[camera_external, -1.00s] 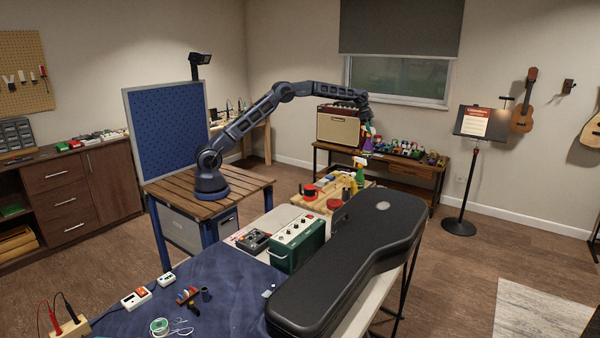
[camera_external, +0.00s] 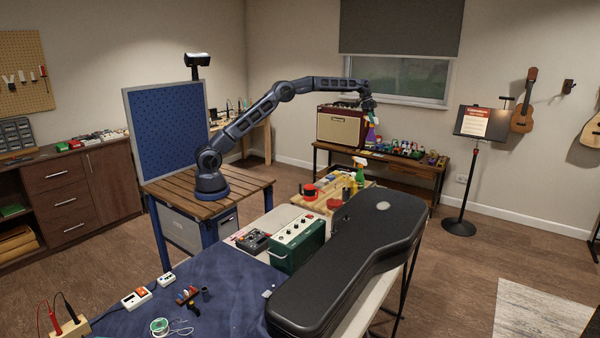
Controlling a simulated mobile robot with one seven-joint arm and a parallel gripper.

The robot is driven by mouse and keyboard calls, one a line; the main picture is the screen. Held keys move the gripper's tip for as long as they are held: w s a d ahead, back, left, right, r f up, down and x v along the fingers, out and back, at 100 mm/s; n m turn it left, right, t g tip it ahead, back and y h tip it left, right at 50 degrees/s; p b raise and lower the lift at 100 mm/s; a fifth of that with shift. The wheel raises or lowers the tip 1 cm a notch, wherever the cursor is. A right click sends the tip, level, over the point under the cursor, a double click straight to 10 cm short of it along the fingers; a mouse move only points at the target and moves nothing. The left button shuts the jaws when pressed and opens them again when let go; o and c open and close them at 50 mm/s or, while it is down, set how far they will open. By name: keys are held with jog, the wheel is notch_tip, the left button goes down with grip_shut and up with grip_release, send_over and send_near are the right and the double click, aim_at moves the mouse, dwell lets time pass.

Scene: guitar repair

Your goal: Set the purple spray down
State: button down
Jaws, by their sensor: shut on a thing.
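My gripper (camera_external: 369,108) is at the end of my outstretched arm, pointing down in front of the back bench's amplifier side. It is shut on the purple spray (camera_external: 371,135), a small bottle that hangs upright below it. The fingers and the top of the bottle are too small to see clearly. In this view the bottle overlaps the edge of the back bench (camera_external: 400,163); I cannot tell how far above or in front of it the bottle is. A green spray bottle with an orange-and-white head (camera_external: 359,177) stands below, on the nearer table.
A cream-fronted amplifier (camera_external: 338,128) stands on the back bench, left of my gripper. Several small colourful items (camera_external: 408,150) crowd the bench to the right. A wooden tray (camera_external: 322,205), a green box (camera_external: 296,245) and a black guitar case (camera_external: 350,250) fill the nearer table.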

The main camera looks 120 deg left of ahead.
jog(key=w+d+m+h, duration=0.1)
jog(key=w+d+m, duration=0.1)
jog(key=w+d, duration=0.75)
jog(key=w+d+m, duration=0.1)
jog(key=w+d, duration=0.5)
jog(key=d, duration=0.7)
jog(key=w+d+m+h, duration=0.1)
jog(key=w+d+m, duration=0.1)
jog(key=w+d, duration=0.75)
jog(key=w+d+m+g+h, duration=0.2)
jog(key=d+m, duration=0.3)
jog(key=d, duration=3.7)
jog(key=s+d+m+g, duration=0.1)
jog(key=s+d+m, duration=0.15)
jog(key=d, duration=0.95)
jog(key=s+d+m, duration=0.1)
jog(key=s+d, duration=0.3)
jog(key=d, duration=0.9)
jog(key=s+d+m+g, duration=0.1)
jog(key=s+d+m, duration=0.1)
jog(key=s+d, duration=0.65)
jog(key=s+d+m+g, duration=0.15)
jog(key=s+d, duration=0.45)
jog(key=d, duration=0.6)
notch_tip(320, 180, down, 26)
jog(key=shift+m+t, duration=0.3)
jog(key=shift+t, duration=0.15)
jog(key=shift+s+d, duration=0.1)
